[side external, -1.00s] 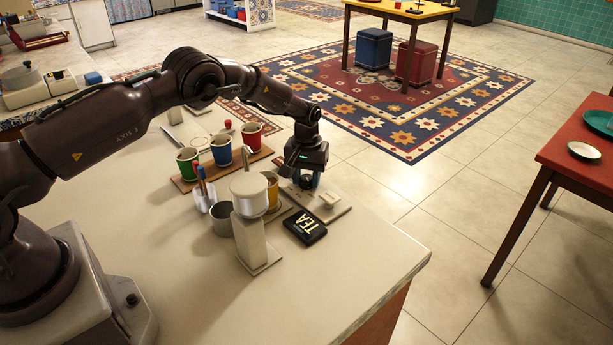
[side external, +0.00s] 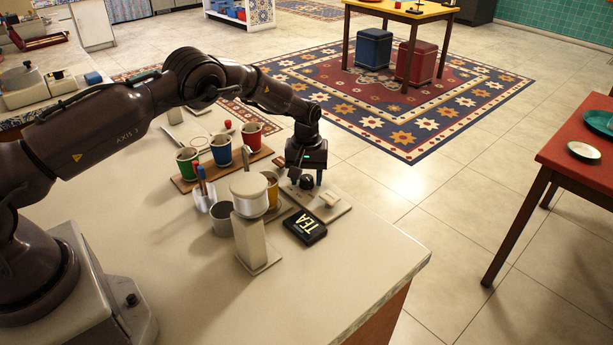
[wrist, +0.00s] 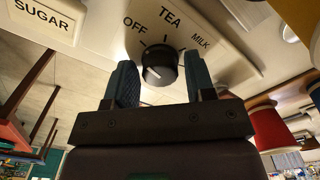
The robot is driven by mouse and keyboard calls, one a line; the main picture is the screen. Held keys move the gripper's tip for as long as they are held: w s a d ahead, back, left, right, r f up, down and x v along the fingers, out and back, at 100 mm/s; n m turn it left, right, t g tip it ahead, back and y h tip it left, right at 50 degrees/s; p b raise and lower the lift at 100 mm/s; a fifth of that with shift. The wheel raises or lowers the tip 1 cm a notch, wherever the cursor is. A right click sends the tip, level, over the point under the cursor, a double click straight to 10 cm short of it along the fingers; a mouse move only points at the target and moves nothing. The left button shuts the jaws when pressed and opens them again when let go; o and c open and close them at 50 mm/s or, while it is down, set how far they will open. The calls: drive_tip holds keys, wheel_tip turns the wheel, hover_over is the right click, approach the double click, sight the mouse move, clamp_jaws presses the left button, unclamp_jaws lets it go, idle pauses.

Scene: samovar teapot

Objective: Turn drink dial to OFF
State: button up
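The drink dial (wrist: 158,66) is a round black knob on a pale panel (wrist: 222,62). OFF, TEA and MILK are printed around it, with OFF on the left, TEA in the middle and MILK on the right in the wrist view. A white mark shows on the knob's lower left face; I cannot tell surely which label it selects. My gripper (wrist: 159,62) is open, with one dark finger on each side of the knob and gaps between. In the side view, my gripper (side external: 306,178) is over the dial (side external: 306,183), fingers pointing down.
A SUGAR label (wrist: 43,15) is at the wrist view's upper left. Blue (side external: 221,151), green and red cups stand on a wooden tray. The counter's front is clear.

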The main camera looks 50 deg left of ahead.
sight(307, 177)
drive_tip(key=shift+o, duration=0.8)
wheel_tip(307, 177, up, 13)
drive_tip(key=s+d+r+m+t, duration=0.2)
drive_tip(key=s+r, duration=0.5)
drive_tip(key=s, duration=0.4)
drive_tip(key=s+d+r+m+t, duration=0.1)
drive_tip(key=s+r+m, duration=0.3)
drive_tip(key=s, duration=0.8)
drive_tip(key=s+d+r+m+t, duration=0.2)
drive_tip(key=s+d+r+m, duration=0.1)
drive_tip(key=s+r, duration=0.6)
drive_tip(key=shift+s+d+r+t, duration=0.35)
drive_tip(key=shift+s+d, duration=0.25)
drive_tip(key=shift+s, duration=0.9)
